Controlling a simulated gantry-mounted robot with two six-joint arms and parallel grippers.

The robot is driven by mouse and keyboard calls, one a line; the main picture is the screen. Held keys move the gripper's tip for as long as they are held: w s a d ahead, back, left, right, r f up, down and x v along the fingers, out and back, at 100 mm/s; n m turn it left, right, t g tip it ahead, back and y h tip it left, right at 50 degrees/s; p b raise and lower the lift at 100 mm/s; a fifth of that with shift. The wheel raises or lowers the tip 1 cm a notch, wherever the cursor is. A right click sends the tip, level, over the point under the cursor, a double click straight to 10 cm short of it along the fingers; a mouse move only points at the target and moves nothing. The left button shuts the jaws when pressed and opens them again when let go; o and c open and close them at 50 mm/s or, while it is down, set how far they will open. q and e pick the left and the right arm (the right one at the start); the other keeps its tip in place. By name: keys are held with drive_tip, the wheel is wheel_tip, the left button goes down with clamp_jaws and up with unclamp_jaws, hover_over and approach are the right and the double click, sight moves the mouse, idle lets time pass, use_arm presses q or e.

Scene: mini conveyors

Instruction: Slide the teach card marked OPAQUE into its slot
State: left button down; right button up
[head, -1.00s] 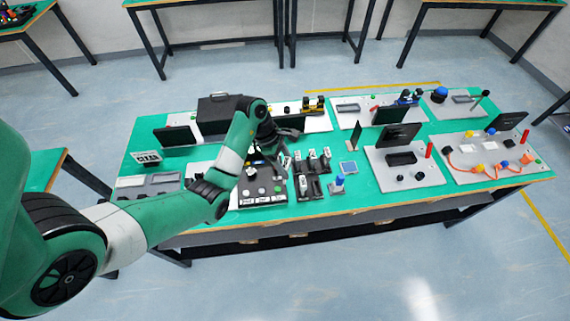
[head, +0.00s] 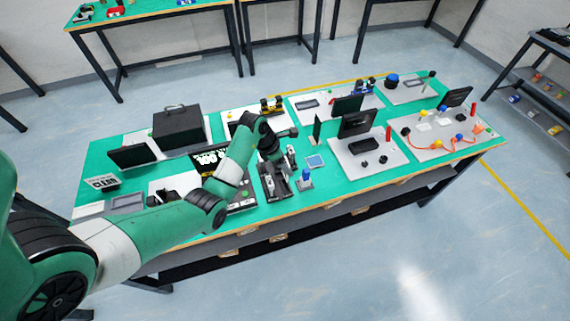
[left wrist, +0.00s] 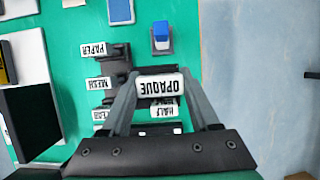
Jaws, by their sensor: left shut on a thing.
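The OPAQUE card (left wrist: 160,87) is a small white-labelled piece, its lettering upside down in the left wrist view. My left gripper (left wrist: 161,97) is shut on it, with a finger on each side. Below and around it is a dark slotted rack (left wrist: 117,60) with cards marked PAPER (left wrist: 92,49), MESH (left wrist: 98,84) and HALF (left wrist: 165,112). Another label beside them is partly hidden. The rack shows in the head view (head: 274,185), with my left arm reaching over it. Whether the OPAQUE card touches a slot I cannot tell. My right gripper is not in view.
A blue-topped block (left wrist: 162,38) stands close to the rack, with a blue square pad (head: 315,161) behind it. A CLEAR sign (head: 101,183) stands at the left. A black upright panel (head: 317,129) and a dark case (head: 177,126) stand farther back.

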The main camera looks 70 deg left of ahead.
use_arm(q)
drive_tip(key=shift+f+b, duration=2.35)
drive_tip(key=shift+f, duration=0.1)
drive_tip(key=shift+r+p, duration=0.1)
drive_tip(key=shift+p, duration=0.3)
drive_tip(key=shift+f, duration=0.2)
drive_tip(key=shift+f+b, duration=1.35)
drive_tip(key=shift+f, duration=0.4)
drive_tip(key=shift+f, duration=0.15)
drive_tip(key=shift+c, duration=0.2)
unclamp_jaws()
